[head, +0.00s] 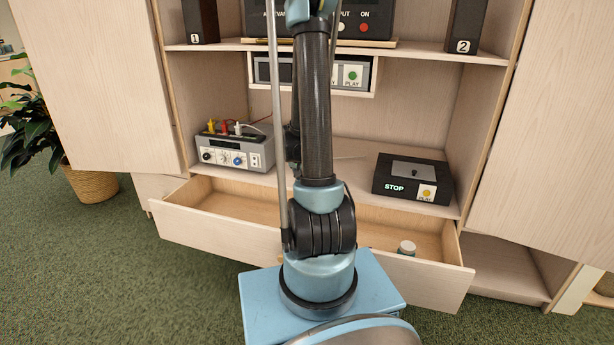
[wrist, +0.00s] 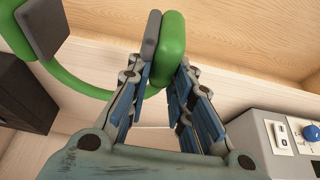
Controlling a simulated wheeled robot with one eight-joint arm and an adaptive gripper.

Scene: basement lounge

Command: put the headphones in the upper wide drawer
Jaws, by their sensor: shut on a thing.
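The green headphones with grey pads show in the wrist view, one ear cup (wrist: 172,46) between the fingers and the band curving away to the left. My gripper (wrist: 160,80) is shut on that ear cup; the other cup hangs free at upper left. The upper wide drawer (head: 215,233) is pulled open below the shelf in the head view. A wooden surface, probably the drawer's inside (wrist: 245,30), shows behind the headphones in the wrist view. In the head view, my arm hides the gripper, the headphones and the drawer's middle.
On the shelf above stand a grey device with knobs (head: 234,150) at left and a black STOP box (head: 412,178) at right. The drawer's left part looks empty. Open cabinet doors (head: 98,90) flank both sides.

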